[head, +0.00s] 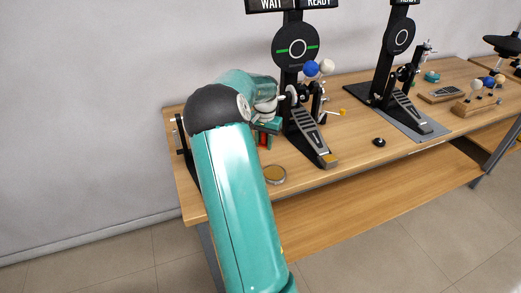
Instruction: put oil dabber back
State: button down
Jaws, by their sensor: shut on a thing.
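My gripper (265,133) points down over the left end of the near bench, just left of the first pedal, partly hidden by my own arm. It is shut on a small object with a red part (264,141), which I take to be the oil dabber. Its shape and lower end are too small and too covered to make out.
The first drum pedal (309,133) and its black post stand close to the right of my gripper. A second pedal (408,108) stands further right. A yellow-ended piece (342,112) and a small black knob (379,142) lie between them. A wooden bench (345,150) has clear room there.

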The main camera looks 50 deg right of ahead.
aim_at(261, 156)
jog(key=shift+w+d+f, duration=0.1)
jog(key=shift+w+f, duration=0.45)
jog(key=shift+f, duration=0.15)
jog(key=f, duration=0.3)
jog(key=shift+w, duration=0.3)
jog(key=shift+f, duration=0.25)
jog(key=shift+f, duration=0.25)
